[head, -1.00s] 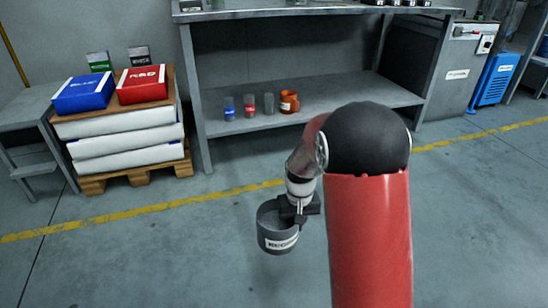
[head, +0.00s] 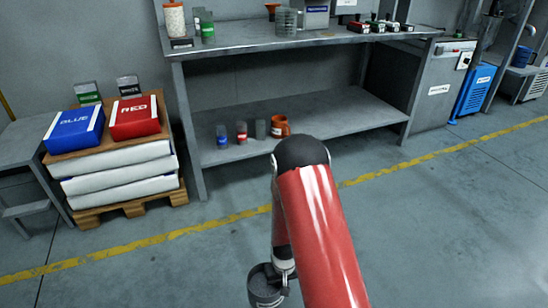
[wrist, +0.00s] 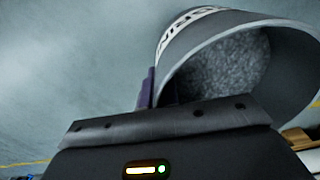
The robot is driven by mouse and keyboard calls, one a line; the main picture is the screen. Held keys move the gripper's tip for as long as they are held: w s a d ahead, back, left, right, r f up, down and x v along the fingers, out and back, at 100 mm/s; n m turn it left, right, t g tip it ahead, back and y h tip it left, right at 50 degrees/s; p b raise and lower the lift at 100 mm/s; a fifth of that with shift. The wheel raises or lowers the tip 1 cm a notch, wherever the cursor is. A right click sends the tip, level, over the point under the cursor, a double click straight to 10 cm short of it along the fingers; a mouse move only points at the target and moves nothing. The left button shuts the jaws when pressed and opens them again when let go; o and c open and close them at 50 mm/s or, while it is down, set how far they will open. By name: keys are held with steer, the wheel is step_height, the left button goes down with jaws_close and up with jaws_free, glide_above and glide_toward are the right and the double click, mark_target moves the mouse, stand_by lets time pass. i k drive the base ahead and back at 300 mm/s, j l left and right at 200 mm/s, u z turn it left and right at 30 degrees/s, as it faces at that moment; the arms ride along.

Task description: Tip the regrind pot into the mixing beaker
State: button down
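The regrind pot (head: 264,288) is a dark grey round pot at the bottom of the head view, held low in front of me. My gripper (head: 285,276) is shut on its side, partly hidden by my arm. In the wrist view the pot (wrist: 290,30) shows its open mouth, with grey granules inside and a white label on its wall. A clear grey cylinder (head: 287,21) on the bench top looks like the mixing beaker, but I cannot read a label on it.
The steel bench (head: 300,45) stands ahead, with small cups and an orange jug (head: 280,126) on its lower shelf. A pallet of white sacks (head: 120,172) carries blue and red boxes at the left. The floor in front is clear, with a yellow line.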

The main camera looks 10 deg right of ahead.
mark_target(286, 17)
steer(key=i+j+u, duration=0.1)
steer(key=i+j, duration=0.7)
steer(key=i, duration=0.2)
steer(key=i+j+u, duration=0.15)
steer(key=i+j, duration=0.25)
steer(key=i, duration=0.1)
